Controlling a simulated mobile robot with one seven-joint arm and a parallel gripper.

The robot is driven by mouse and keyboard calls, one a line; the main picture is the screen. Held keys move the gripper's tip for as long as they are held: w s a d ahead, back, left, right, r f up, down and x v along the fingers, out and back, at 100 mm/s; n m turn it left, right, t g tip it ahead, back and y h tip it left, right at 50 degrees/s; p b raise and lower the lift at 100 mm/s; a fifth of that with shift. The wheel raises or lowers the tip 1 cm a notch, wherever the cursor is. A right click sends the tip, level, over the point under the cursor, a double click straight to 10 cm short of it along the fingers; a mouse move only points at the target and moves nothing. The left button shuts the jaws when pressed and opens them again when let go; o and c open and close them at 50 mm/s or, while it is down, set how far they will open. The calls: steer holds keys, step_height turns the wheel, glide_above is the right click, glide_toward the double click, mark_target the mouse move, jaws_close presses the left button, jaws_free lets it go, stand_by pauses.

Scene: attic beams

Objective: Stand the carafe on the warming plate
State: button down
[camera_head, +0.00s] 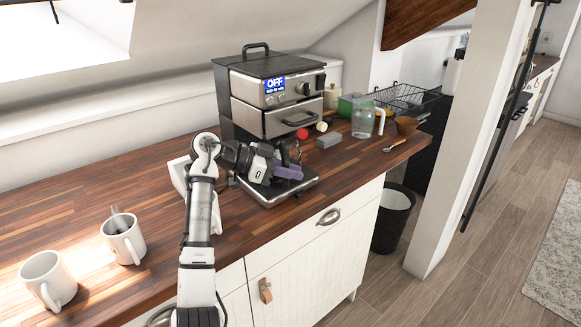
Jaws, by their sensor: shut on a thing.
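The coffee machine (262,85) stands on the wooden counter with its display reading OFF. The warming plate (295,188) is the flat base with a metal rim at its foot, below the drawer-like front. The dark glass carafe (290,149) is at the machine's front, over the plate, and is partly hidden by my gripper. My gripper (288,173) reaches in from the left and is shut on the carafe. I cannot tell whether the carafe's bottom touches the plate.
Two white mugs (123,239) stand at the left front of the counter. The counter's left middle is clear.

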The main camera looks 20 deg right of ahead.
stand_by(0.4)
steer(key=shift+f, duration=0.2)
steer(key=c, duration=1.4)
jaws_free()
steer(key=shift+o, duration=0.2)
steer(key=b+v, duration=0.3)
steer(key=v, duration=0.9)
steer(key=shift+b, duration=0.3)
steer(key=shift+r, duration=0.15)
